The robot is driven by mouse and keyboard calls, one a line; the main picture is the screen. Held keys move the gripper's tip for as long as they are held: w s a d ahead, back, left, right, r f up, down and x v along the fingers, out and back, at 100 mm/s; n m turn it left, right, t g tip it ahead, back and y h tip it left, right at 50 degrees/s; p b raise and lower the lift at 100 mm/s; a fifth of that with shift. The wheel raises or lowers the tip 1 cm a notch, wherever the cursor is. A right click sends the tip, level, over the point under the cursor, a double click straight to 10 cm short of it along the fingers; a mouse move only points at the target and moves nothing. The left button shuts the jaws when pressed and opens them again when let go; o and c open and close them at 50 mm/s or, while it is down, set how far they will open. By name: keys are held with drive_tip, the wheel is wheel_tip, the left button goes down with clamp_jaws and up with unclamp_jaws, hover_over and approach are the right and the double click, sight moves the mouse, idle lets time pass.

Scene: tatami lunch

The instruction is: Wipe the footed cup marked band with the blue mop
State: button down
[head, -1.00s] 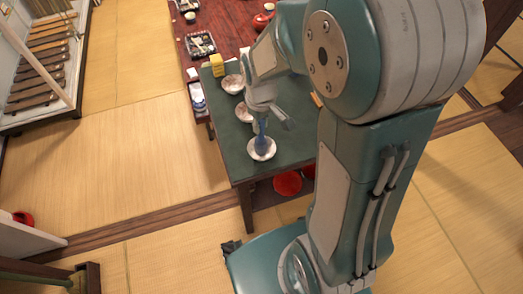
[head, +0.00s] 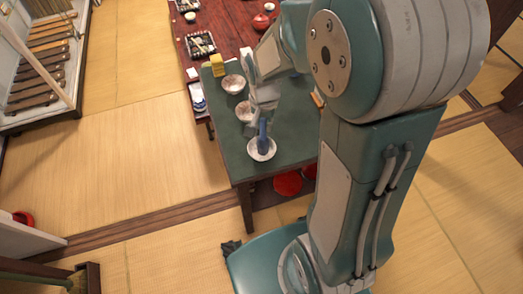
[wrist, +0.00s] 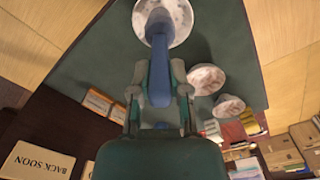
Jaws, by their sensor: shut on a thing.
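My gripper (wrist: 159,92) is shut on the blue mop (wrist: 160,62), whose handle stands out from between the fingers. In the head view the mop (head: 263,135) points down into the nearest white footed cup (head: 262,154), at the front of the green table. In the wrist view the mop's end lies over the inside of this cup (wrist: 184,22); the exact contact is hidden. Two more white cups with brownish stains stand behind it, a middle one (head: 244,111) and a far one (head: 233,84). I cannot read which cup is marked band.
The green table (head: 285,125) has bare room right of the cups. A yellow block (head: 217,66) stands at its back left corner. A dark red table (head: 225,30) with a tray and red pot lies beyond. Red round stools (head: 288,183) sit underneath. A "BACK SOON" sign (wrist: 38,160) lies nearby.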

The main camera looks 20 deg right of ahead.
idle(0.3)
drive_tip(key=n, duration=0.6)
drive_tip(key=shift+w+a+n, duration=0.1)
drive_tip(key=shift+w+n, duration=0.05)
drive_tip(key=shift+n, duration=0.25)
drive_tip(key=n, duration=0.7)
drive_tip(key=shift+w+a, duration=0.1)
drive_tip(key=shift+w, duration=0.1)
drive_tip(key=shift+r, duration=4.9)
drive_tip(key=shift+s, duration=0.1)
